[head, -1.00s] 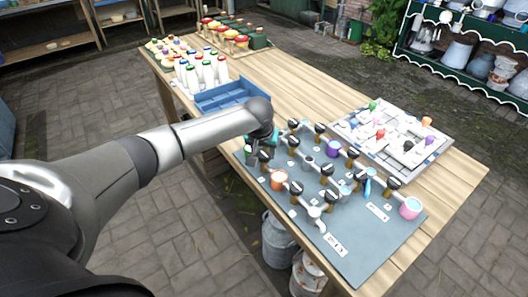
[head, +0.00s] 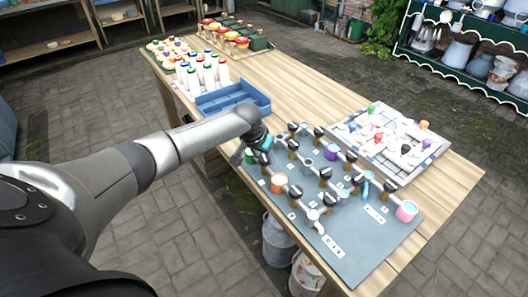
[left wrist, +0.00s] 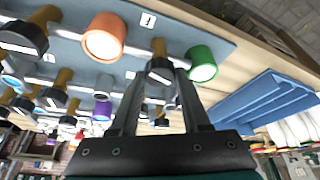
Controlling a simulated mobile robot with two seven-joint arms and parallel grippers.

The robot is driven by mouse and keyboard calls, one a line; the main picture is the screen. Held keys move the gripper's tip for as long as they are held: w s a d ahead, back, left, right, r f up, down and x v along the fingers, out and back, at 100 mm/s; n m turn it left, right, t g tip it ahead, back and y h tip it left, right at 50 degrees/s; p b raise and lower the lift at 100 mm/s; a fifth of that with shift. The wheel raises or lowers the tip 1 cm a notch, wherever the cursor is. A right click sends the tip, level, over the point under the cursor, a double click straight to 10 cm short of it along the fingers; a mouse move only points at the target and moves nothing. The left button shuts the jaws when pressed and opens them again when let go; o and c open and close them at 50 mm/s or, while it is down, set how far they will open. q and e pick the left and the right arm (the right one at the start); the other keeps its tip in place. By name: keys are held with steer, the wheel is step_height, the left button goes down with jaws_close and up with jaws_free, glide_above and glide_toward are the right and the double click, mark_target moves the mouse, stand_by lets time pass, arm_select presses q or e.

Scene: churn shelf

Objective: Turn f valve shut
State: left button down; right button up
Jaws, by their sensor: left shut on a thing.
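A grey valve board (head: 345,235) lies on the table with pipes, several black-handled valves on brass stems and coloured pipe ends. My left gripper (head: 265,158) is at the board's far left corner, shut on a black valve handle. In the left wrist view this black handle (left wrist: 160,70) sits between the fingertips, beside a green pipe end (left wrist: 202,63) and an orange one (left wrist: 103,37). The orange pipe end also shows in the head view (head: 279,183). Labels are too small to read, so I cannot tell which valve is f. My right gripper is out of view.
A blue tray (head: 232,98) stands just behind the gripper, with white bottles (head: 203,72) beyond it. A white board with coloured knobs (head: 390,142) lies behind the valve board. Other valves, such as one black handle (head: 295,192), stand close by.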

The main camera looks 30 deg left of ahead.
arm_select(q)
steer(key=m+h, duration=0.1)
steer(key=m, duration=0.2)
steer(key=shift+a+f, duration=0.1)
steer(key=m+h+b, duration=0.1)
steer(key=m, duration=0.1)
steer(key=shift+a+m+b, duration=0.1)
steer(key=shift+m+b, duration=0.2)
steer(key=m+g+h+b, duration=0.1)
steer(key=m+b, duration=0.1)
steer(key=m+h+b, duration=0.1)
steer(key=m+b, duration=0.2)
steer(key=shift+w+f+g, duration=0.15)
steer(key=shift+w+g, duration=0.05)
steer(key=shift+g, duration=0.2)
steer(key=shift+a+m+g+b, duration=0.1)
steer(key=shift+m+g+b, duration=0.5)
steer(key=shift+m+b, duration=1.25)
steer(key=shift+r+h, duration=0.2)
steer(key=shift+h, duration=0.1)
steer(key=shift+c, duration=1.8)
jaws_free()
steer(key=shift+r, duration=0.15)
